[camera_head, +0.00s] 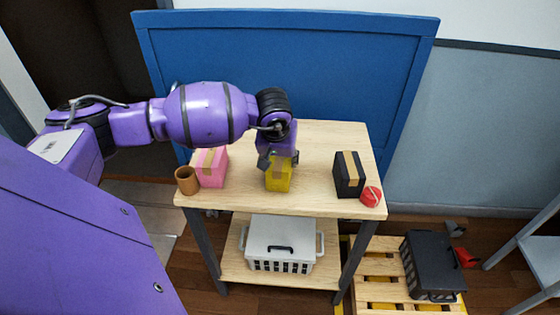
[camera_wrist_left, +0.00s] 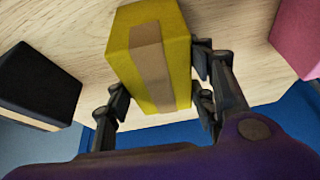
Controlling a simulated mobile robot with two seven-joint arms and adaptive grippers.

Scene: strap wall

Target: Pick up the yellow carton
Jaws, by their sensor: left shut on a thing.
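The yellow carton (camera_head: 278,182) stands near the middle of the light wooden table top (camera_head: 318,150), with a brown tape strip on it. My left gripper (camera_head: 278,160) reaches over it from above and behind, hiding its upper part. In the left wrist view the yellow carton (camera_wrist_left: 150,60) sits between the dark fingers of my left gripper (camera_wrist_left: 160,95), which is shut on it. Whether the carton touches the table cannot be told for sure. My right gripper is not in view.
A pink carton (camera_head: 211,168) and a brown cup (camera_head: 187,180) stand on the left. A black carton (camera_head: 349,174) and a red round item (camera_head: 371,196) stand on the right. A blue panel (camera_head: 330,70) rises behind the table. A white basket (camera_head: 281,245) sits on the lower shelf.

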